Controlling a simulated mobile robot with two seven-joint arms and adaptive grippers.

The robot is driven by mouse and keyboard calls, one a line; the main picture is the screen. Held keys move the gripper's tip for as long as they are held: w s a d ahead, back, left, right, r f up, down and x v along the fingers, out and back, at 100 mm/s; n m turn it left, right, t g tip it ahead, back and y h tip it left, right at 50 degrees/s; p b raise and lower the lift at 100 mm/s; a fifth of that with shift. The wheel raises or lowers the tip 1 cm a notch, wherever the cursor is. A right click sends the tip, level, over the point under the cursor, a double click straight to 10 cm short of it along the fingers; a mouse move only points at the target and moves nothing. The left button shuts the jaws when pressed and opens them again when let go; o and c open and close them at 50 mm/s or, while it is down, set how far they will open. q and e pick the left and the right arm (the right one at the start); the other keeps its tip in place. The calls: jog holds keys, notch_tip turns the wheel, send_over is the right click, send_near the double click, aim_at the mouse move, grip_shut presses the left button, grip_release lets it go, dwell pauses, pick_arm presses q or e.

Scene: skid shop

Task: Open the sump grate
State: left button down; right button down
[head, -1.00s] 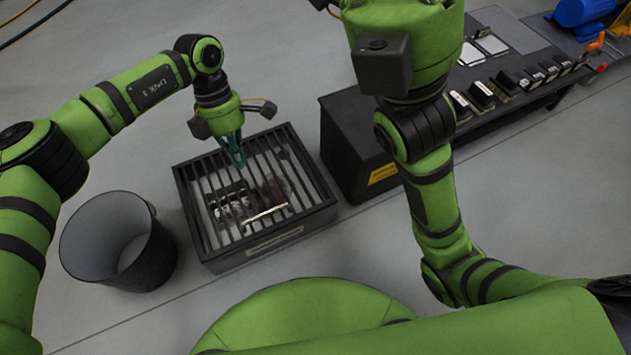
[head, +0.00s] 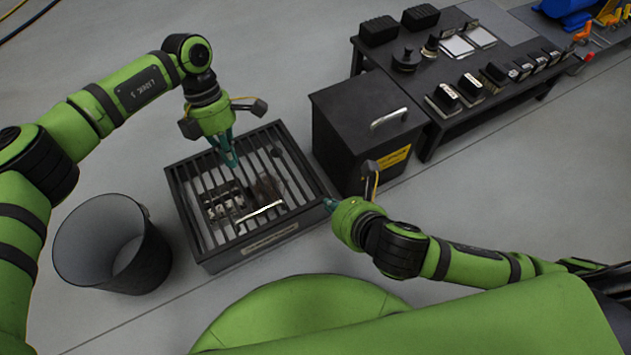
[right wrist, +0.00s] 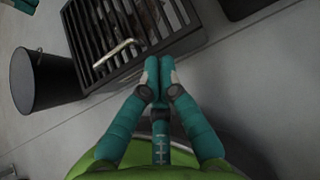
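The sump grate (head: 272,173) is a dark barred cover lying flat on a low black box (head: 253,258) on the floor. A pale bar handle (head: 260,212) crosses its near part and also shows in the right wrist view (right wrist: 113,54). Dark and pale items lie under the bars. My left gripper (head: 232,162) points down at the far part of the grate, its fingers close together; contact with the bars is unclear. My right gripper (head: 329,204) is beside the box's right near corner, apart from the handle. In the right wrist view its fingers (right wrist: 158,66) are together and empty.
A black bin (head: 150,262) stands left of the box. A black cabinet (head: 352,142) with a handle and yellow label stands to the right. Behind it, a low dark bench (head: 470,102) holds several small parts. Grey floor is open elsewhere.

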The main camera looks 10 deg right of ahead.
jog(key=d+f+x, duration=0.1)
jog(key=x, duration=0.9)
jog(key=shift+w+a+r, duration=0.1)
jog(key=shift+w+r, duration=0.1)
jog(key=shift+r, duration=0.45)
jog(key=shift+w+a+r, duration=0.15)
jog(key=shift+r, duration=0.5)
jog(key=shift+w+a+r, duration=0.1)
jog(key=shift+w+r, duration=0.1)
jog(key=shift+r, duration=0.45)
pick_arm(q)
jog(key=c, duration=1.1)
grip_release()
jog(key=shift+r, duration=0.1)
